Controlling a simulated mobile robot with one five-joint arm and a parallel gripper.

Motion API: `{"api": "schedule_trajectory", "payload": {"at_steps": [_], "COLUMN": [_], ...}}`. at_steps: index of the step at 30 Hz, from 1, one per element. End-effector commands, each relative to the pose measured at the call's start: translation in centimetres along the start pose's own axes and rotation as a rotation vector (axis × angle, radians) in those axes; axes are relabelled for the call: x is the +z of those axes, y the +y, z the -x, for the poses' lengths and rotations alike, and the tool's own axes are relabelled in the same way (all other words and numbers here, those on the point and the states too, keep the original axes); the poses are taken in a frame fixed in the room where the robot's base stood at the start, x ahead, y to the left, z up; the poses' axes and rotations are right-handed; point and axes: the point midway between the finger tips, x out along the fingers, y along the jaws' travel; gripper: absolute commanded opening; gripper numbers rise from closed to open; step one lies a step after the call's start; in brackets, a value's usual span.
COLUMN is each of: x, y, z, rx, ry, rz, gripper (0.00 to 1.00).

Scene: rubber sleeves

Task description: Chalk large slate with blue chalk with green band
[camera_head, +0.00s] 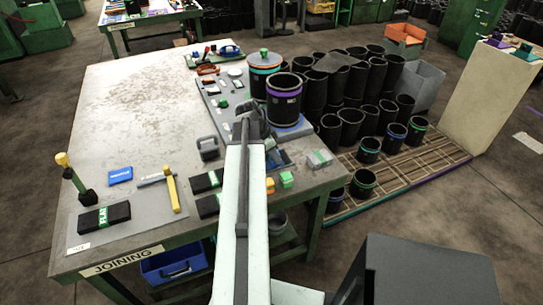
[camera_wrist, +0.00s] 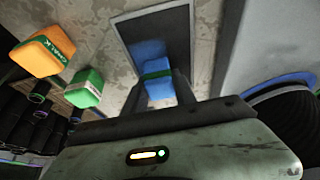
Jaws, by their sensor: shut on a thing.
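In the wrist view, my gripper (camera_wrist: 160,92) is shut on a blue chalk block (camera_wrist: 159,88), held between its two dark fingers. In the head view, the slate (camera_head: 287,158) shows partly to the right of my arm, which hides my gripper and the chalk.
An orange chalk block with a green band (camera_wrist: 43,54) and a green block (camera_wrist: 85,88) stand left of the slate. Black sleeves (camera_head: 283,100) stand behind on the table. A hammer (camera_head: 171,190) and black FLAT-labelled blocks lie at the front. The table's left rear is clear.

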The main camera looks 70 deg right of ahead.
Motion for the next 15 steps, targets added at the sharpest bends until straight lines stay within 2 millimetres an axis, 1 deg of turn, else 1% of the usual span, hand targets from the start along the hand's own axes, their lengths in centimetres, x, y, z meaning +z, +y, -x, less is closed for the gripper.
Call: {"api": "schedule_trajectory", "payload": {"at_steps": [3,8,15], "x": [-1.2,-2.6,-3.0], "y": [-0.1,0.0,0.0], "z": [-0.4,-0.9,-1.1], "rx": [0.001,0.001,0.0], "ry": [0.0,0.0,0.0], "rz": [-0.001,-0.001,0.0], "gripper": [0.0,0.0,0.0]}}
